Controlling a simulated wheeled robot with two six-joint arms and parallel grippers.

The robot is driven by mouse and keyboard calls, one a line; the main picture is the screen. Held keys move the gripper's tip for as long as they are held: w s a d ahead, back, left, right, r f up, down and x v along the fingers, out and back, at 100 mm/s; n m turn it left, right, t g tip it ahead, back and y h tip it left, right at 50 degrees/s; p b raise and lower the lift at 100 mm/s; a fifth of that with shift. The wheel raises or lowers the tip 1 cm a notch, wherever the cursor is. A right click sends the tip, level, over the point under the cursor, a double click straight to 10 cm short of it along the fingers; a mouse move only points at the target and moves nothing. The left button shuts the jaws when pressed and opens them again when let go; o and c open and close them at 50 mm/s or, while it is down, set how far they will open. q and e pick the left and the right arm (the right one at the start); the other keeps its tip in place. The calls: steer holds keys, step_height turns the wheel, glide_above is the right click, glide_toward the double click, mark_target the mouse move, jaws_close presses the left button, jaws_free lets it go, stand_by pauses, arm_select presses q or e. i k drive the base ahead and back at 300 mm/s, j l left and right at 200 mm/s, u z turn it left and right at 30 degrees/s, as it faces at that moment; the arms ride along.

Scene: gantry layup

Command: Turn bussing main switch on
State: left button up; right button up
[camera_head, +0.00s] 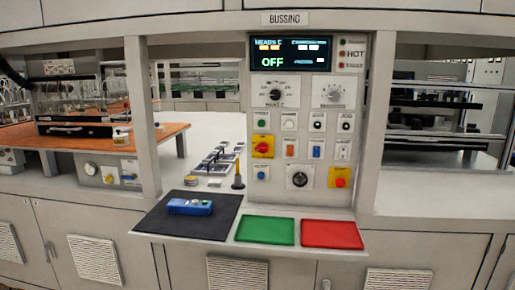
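The bussing panel (305,130) stands upright in the middle, under a "BUSSING" label (286,18). Its display (290,54) reads "OFF" in green. A red rotary switch on a yellow plate (263,147) sits at the panel's left side; it looks like the main switch, but its small lettering cannot be read. A second red knob on a yellow plate (339,177) sits at the lower right. Neither of my grippers shows in the head view.
Other dials (334,92), buttons and rockers crowd the panel. Below it, a shelf holds a dark mat (192,226) with a blue device (190,207), a green tray (265,230) and a red tray (331,234). A post (141,115) stands left of the panel.

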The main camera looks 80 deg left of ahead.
mark_target(262, 147)
steer(key=u, duration=2.7)
steer(key=j+u, duration=0.2)
steer(key=u, duration=0.25)
steer(key=i+j+u, duration=0.1)
steer(key=u, duration=0.4)
